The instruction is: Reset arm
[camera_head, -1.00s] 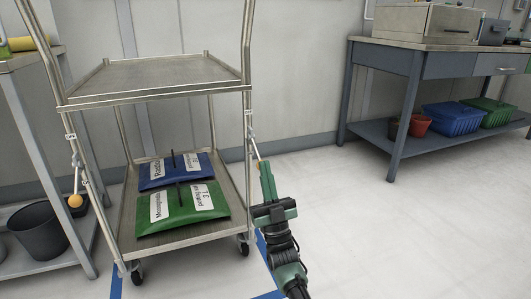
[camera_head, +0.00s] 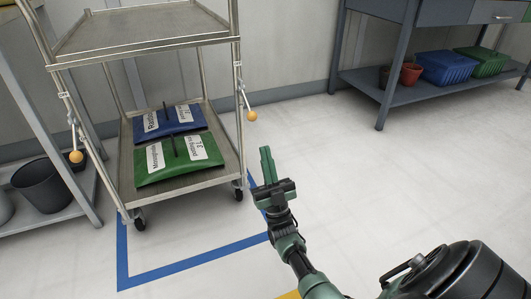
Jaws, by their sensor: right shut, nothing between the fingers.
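My right gripper (camera_head: 267,165) is shut and empty. It is held up in front of and to the right of the metal cart (camera_head: 143,42), apart from it, with its fingers pointing up in the picture. My right arm comes in from the bottom right. The left gripper is not in view. On the cart's lower shelf lie a blue bag (camera_head: 168,121) and a green bag (camera_head: 178,160), both with white labels. An orange ball knob (camera_head: 251,116) hangs at the cart's right post, and a second orange knob (camera_head: 76,157) hangs at the left post.
Blue tape (camera_head: 190,262) marks the floor around the cart. A black bucket (camera_head: 44,188) is on a low shelf at left. A grey workbench (camera_head: 381,82) with blue (camera_head: 447,67) and green (camera_head: 484,61) crates stands back right. Open floor lies between cart and bench.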

